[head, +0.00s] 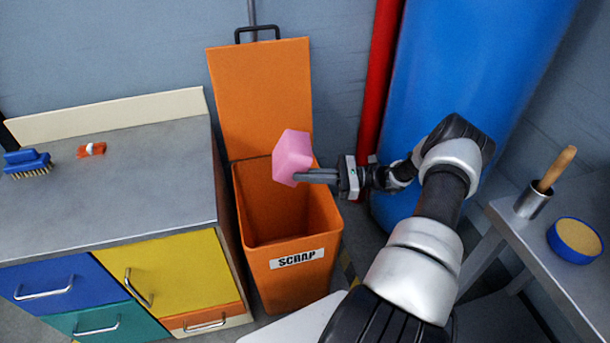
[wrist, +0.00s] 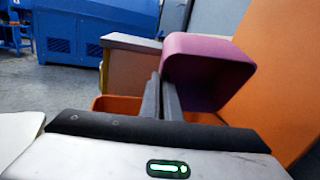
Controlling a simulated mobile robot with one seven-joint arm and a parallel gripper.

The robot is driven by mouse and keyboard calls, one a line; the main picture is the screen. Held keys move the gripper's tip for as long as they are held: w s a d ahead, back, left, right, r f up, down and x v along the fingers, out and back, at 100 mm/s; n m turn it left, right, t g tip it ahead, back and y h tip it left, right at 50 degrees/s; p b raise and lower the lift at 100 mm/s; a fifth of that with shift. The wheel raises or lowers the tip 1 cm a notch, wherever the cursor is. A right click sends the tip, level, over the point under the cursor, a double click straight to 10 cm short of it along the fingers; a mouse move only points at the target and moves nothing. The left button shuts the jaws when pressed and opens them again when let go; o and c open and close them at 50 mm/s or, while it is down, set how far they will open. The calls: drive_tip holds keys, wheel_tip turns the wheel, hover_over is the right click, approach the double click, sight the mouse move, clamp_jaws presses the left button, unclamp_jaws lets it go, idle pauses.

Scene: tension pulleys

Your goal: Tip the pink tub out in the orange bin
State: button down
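The pink tub (head: 292,158) is held in the air over the open mouth of the orange bin (head: 285,277), which is marked SCRAP. The tub is tilted, and its opening and any contents do not show in the head view. In the wrist view the tub (wrist: 208,75) is at the right of the fingers, with its rim seen edge-on at the top. My gripper (head: 318,176) reaches in from the right, its fingers close together on the tub's wall. In the wrist view the gripper (wrist: 161,98) hides part of the bin.
The bin's orange lid (head: 262,95) stands open behind. A grey-topped cabinet (head: 150,165) with a blue brush (head: 27,161) and a small orange item (head: 91,149) is on the left. A red pipe (head: 378,85) and blue tank (head: 470,70) stand behind my arm.

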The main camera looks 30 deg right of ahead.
drive_tip(key=shift+r+p, duration=0.1)
drive_tip(key=shift+p, duration=0.85)
drive_tip(key=shift+r, duration=0.2)
drive_tip(key=shift+f, duration=0.3)
idle(0.4)
